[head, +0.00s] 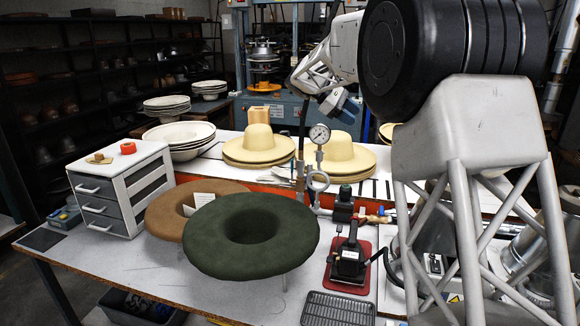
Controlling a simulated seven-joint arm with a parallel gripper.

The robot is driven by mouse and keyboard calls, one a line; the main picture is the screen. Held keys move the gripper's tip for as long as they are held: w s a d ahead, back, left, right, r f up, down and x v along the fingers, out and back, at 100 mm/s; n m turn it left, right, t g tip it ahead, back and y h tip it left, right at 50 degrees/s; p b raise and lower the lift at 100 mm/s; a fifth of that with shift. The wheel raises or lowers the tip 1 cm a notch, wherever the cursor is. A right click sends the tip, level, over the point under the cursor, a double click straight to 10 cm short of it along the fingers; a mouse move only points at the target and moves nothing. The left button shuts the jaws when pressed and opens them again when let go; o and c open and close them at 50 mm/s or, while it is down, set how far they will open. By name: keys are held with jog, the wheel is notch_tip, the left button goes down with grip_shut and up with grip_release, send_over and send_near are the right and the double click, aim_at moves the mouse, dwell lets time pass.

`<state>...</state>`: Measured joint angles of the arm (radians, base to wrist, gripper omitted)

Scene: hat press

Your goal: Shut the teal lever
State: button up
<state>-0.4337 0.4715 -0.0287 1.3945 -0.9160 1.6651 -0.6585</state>
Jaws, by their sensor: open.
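I cannot clearly make out a teal lever. A small blue piece (390,212) sits beside the black valve fitting (344,205), but I cannot tell whether it is the lever. A pipe stand with a round pressure gauge (319,134) rises just left of that fitting. My gripper (347,110) is in the air at the end of my arm, above and behind the gauge, in front of the blue press frame. It is small and partly hidden in the view. It is open, and I see nothing held in it.
A dark green hat form (215,258) and a brown one (168,224) stand at front left. Straw hats (258,155) sit behind. A grey drawer unit (90,211) stands at left. A black device on a red plate (349,284) and a ribbed tray (338,310) are in front.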

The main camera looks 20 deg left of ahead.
jog(key=w+a+f+n+h, duration=0.1)
jog(key=w+a+f+h, duration=0.15)
jog(key=w+a, duration=0.5)
jog(key=n+t+h, duration=0.2)
jog(key=n+t, duration=0.1)
jog(key=n, duration=0.2)
send_over(292, 170)
jog(key=s+a, duration=0.2)
jog(key=a, duration=0.1)
notch_tip(292, 170, down, 15)
jog(key=a+f+n+t, duration=0.2)
jog(key=a+f, duration=0.3)
jog(key=f, duration=0.4)
jog(key=shift+s+a+n+t+h, duration=0.2)
jog(key=shift+n+t+h, duration=0.1)
jog(key=shift+n+h, duration=0.2)
jog(key=shift+d, duration=0.1)
jog(key=x, duration=0.7)
jog(key=shift+d, duration=0.35)
jog(key=shift+w, duration=0.15)
jog(key=shift+c, duration=0.2)
